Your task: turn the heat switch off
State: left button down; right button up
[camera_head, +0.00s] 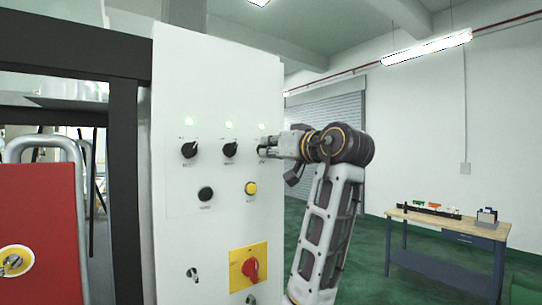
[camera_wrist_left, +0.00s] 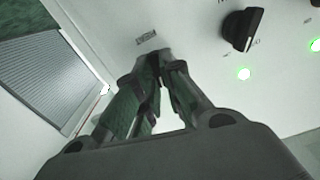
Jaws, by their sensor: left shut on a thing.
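A white control panel (camera_head: 218,80) fills the middle of the head view. Its upper row has a left black rotary knob (camera_head: 189,149), a middle knob (camera_head: 230,149) and a right switch at the panel's edge. My left gripper (camera_head: 272,150) covers the right switch almost fully. In the wrist view my left gripper (camera_wrist_left: 165,85) has its fingers closed together at the panel face, shut on that switch, whose knob they hide. The labels are too small to read, so I cannot tell the switch's setting. My right gripper is out of view.
Green lamps (camera_head: 228,125) glow above the knobs. Below are a black button (camera_head: 205,194), a yellow button (camera_head: 251,188) and a red rotary switch (camera_head: 250,268) on a yellow plate. A workbench (camera_head: 450,226) stands at the right, with open green floor before it.

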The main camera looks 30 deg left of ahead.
pick_arm(q)
jog(key=n+b, duration=0.2)
jog(key=n, duration=0.2)
jog(key=n+b, duration=0.1)
jog(key=n, duration=0.2)
jog(key=shift+s+f+n+b, duration=0.1)
jog(key=shift+s+n+b, duration=0.1)
jog(key=shift+n+b, duration=0.2)
dwell(0.4)
jog(key=c, duration=1.5)
grip_release()
jog(key=shift+c, duration=0.2)
